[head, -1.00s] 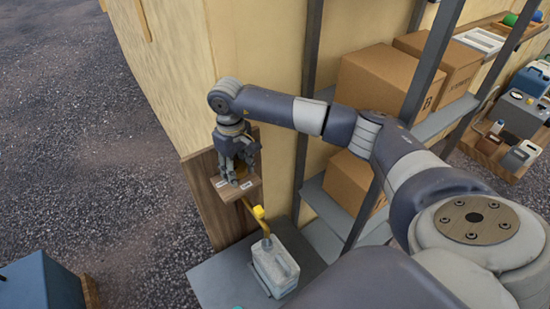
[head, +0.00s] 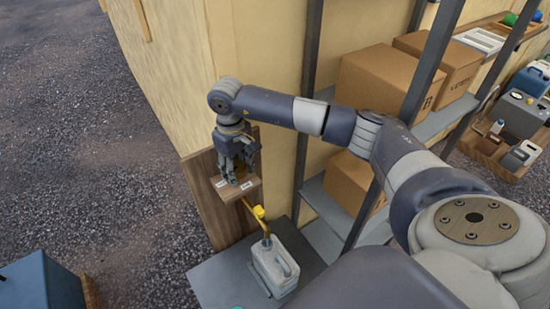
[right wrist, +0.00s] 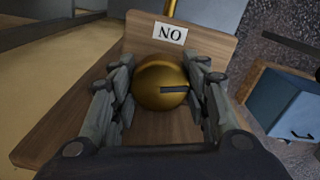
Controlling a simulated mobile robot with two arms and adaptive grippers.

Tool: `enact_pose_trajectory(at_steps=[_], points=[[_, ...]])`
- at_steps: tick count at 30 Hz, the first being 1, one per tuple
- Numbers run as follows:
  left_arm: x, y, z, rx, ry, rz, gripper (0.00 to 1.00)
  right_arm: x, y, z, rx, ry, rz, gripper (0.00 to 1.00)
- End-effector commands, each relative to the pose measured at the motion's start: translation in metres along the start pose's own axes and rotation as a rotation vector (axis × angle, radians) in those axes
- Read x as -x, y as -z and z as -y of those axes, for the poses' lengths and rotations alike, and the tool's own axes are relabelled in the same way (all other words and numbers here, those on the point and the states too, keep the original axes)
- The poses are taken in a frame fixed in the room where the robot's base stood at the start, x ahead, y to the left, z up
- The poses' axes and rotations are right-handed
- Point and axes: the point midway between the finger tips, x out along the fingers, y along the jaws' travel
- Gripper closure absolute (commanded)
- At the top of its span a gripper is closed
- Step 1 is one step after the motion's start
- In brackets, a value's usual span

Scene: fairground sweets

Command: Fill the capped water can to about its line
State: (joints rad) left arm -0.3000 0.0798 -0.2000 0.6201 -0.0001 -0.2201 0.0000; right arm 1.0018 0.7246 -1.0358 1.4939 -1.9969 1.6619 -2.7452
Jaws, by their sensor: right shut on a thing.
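The pale grey water can (head: 274,267) stands upright on a dark grey platform (head: 215,280). A yellow spout (head: 260,214) comes down from the wooden tap board (head: 205,190) to the can's top. The can's fill line and water level cannot be made out. My right gripper (head: 238,172) is shut on a round brass knob (right wrist: 160,84) on the board, with a finger on each side. The knob's dark pointer mark points right in the right wrist view. My left gripper is not in view.
A cream wall (head: 255,65) stands behind the board. Shelves with cardboard boxes (head: 385,85) are to the right, close to my right arm. A blue box (head: 40,282) stands at lower left on gravel. The gravel at left is mostly clear.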

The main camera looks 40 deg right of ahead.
Motion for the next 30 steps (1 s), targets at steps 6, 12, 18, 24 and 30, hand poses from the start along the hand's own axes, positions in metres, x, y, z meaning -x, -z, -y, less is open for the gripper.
enact_pose_trajectory(at_steps=[6,12,18,24,30], points=[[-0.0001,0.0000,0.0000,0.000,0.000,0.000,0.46,-0.0008,-0.0005,0.0002,0.000,0.000,0.002,0.82],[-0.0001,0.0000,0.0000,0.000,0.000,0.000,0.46,-0.0008,-0.0005,0.0002,0.000,0.000,0.002,0.82],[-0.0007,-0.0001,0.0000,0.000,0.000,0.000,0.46,-0.0010,-0.0005,0.0001,-0.027,0.000,0.002,0.82],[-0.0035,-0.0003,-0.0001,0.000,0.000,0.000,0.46,-0.0011,-0.0003,0.0000,-0.245,0.000,0.001,0.82],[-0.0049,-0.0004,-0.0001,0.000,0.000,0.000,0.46,-0.0011,-0.0005,0.0001,-0.483,-0.001,0.002,0.82]])
